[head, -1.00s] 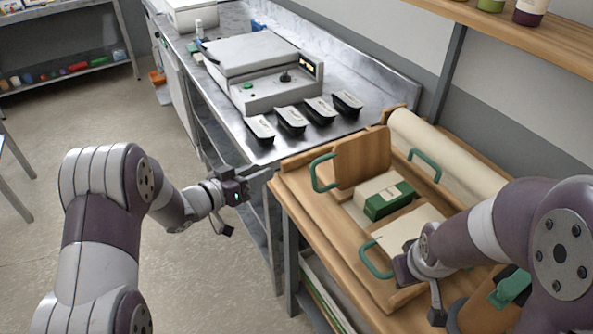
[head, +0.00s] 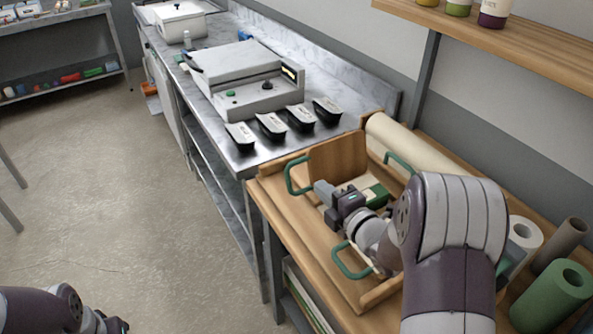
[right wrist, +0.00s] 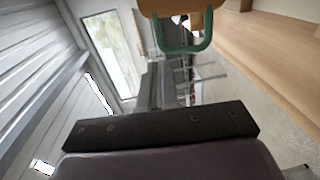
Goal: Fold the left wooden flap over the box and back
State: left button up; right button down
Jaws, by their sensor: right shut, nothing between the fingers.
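The wooden flap (head: 338,156) stands upright at the back left of the wooden folding tray (head: 287,211). A green handle (head: 290,184) sits at its left edge; this handle also shows in the right wrist view (right wrist: 183,50). The green-and-white box (head: 376,195) lies in the tray, partly hidden by my right arm. My right gripper (head: 322,189) is shut and empty, over the tray just in front of the flap and right of the handle, apparently apart from both. My left gripper (head: 118,325) is at the bottom left edge, away from the tray; its jaws are unclear.
Other green handles stand at the tray's near side (head: 350,266) and back right (head: 397,160). A paper roll (head: 415,145) lies behind. Several black containers (head: 271,126) and a grey machine (head: 252,84) stand on the metal counter. Rolls (head: 550,293) stand at the right.

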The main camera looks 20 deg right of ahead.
aim_at(296, 163)
jog(key=w, duration=0.3)
jog(key=w+a+p, duration=0.1)
jog(key=w, duration=0.2)
jog(key=w+f, duration=0.1)
jog(key=w, duration=0.2)
jog(key=shift+w+a+p, duration=0.15)
jog(key=shift+p, duration=0.15)
